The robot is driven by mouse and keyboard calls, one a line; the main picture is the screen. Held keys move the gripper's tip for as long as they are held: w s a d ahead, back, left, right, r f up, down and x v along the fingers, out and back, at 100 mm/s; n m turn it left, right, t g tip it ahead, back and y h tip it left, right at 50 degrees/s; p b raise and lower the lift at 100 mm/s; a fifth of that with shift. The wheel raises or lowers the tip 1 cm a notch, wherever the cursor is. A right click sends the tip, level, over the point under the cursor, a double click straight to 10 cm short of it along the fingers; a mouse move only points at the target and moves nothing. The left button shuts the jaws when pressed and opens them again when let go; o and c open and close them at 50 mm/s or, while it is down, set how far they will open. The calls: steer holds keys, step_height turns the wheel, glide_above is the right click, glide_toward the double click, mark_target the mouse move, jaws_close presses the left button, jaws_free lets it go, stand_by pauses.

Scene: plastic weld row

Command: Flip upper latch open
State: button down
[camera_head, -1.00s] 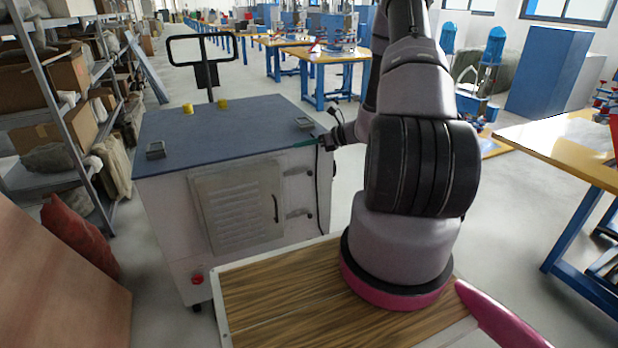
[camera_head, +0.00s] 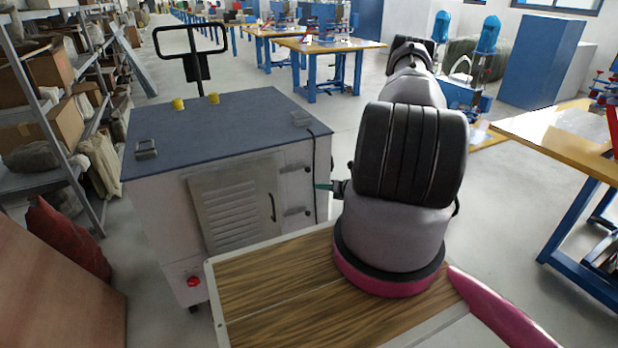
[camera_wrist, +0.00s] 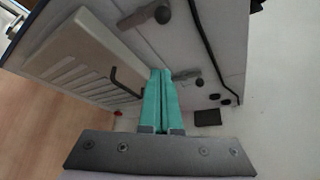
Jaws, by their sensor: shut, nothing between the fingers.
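The grey-white cabinet (camera_head: 150,215) has a louvred door (camera_head: 232,205) with a black handle (camera_head: 272,207). The upper latch (camera_head: 292,169) lies across the door's right edge, and a lower latch (camera_head: 292,211) sits beneath it. In the wrist view the upper latch (camera_wrist: 140,17) with its black knob is at the top, and the lower latch (camera_wrist: 187,76) is partly behind my fingers. My gripper (camera_wrist: 161,72), with teal fingers, is shut and empty. In the head view my gripper (camera_head: 320,187) is right of the latches, between their heights, mostly hidden by my arm.
A black cable (camera_head: 315,165) hangs down the cabinet's right side, close to the latches. A red button (camera_head: 194,282) is low on the front. Shelving (camera_head: 60,130) stands at left and a yellow-topped table (camera_head: 550,135) at right. Open floor lies right of the cabinet.

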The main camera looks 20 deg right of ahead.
mark_target(295, 169)
steer(key=x, duration=1)
steer(key=shift+w+d+r, duration=0.2)
steer(key=shift+d+r, duration=0.3)
steer(key=shift+r, duration=0.35)
steer(key=shift+w+d+r, duration=0.25)
steer(key=shift+d+r, duration=0.3)
steer(key=shift+r, duration=0.3)
